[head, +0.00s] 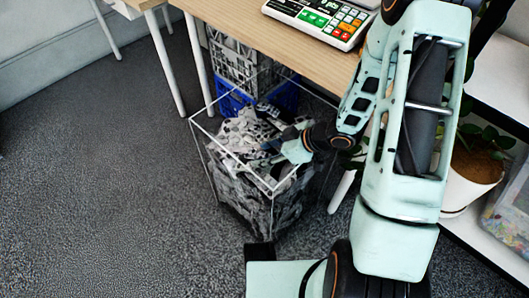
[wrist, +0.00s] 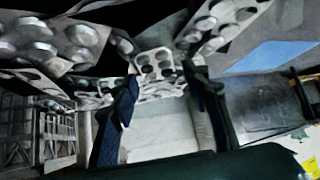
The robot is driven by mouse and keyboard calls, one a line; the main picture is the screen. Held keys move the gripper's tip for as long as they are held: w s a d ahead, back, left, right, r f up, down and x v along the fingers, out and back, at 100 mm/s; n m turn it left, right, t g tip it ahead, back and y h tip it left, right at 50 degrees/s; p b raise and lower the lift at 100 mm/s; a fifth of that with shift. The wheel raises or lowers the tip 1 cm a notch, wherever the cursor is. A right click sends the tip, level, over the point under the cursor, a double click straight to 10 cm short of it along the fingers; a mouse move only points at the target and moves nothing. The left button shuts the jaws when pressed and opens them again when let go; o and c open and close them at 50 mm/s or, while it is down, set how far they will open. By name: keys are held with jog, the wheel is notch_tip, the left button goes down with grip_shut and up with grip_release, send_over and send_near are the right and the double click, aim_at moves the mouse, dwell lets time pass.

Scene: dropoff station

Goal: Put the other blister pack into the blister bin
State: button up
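The blister bin (head: 230,154) is a clear-walled box with pale edges on the floor in the head view. It is heaped with silver-grey blister packs (head: 240,138). My gripper (head: 272,146) is over the bin's opening, close to the top packs. In the wrist view, the fingers of my gripper (wrist: 160,82) stand apart. A pack with round dark blisters (wrist: 155,66) shows just beyond the fingertips, and larger packs fill the top of that view. A pale flat surface lies between the fingers; I cannot tell what it is. I cannot single out one particular pack.
Behind the bin, a grey crate (head: 236,62) stands on a blue crate (head: 229,103) under a wooden table (head: 258,40). A scale (head: 322,18) sits on the table. A potted plant (head: 470,180) stands at the right. The carpet at the left is clear.

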jog(key=shift+r, duration=0.25)
jog(key=p+v, duration=0.5)
jog(key=v, duration=0.7)
jog(key=shift+p, duration=0.3)
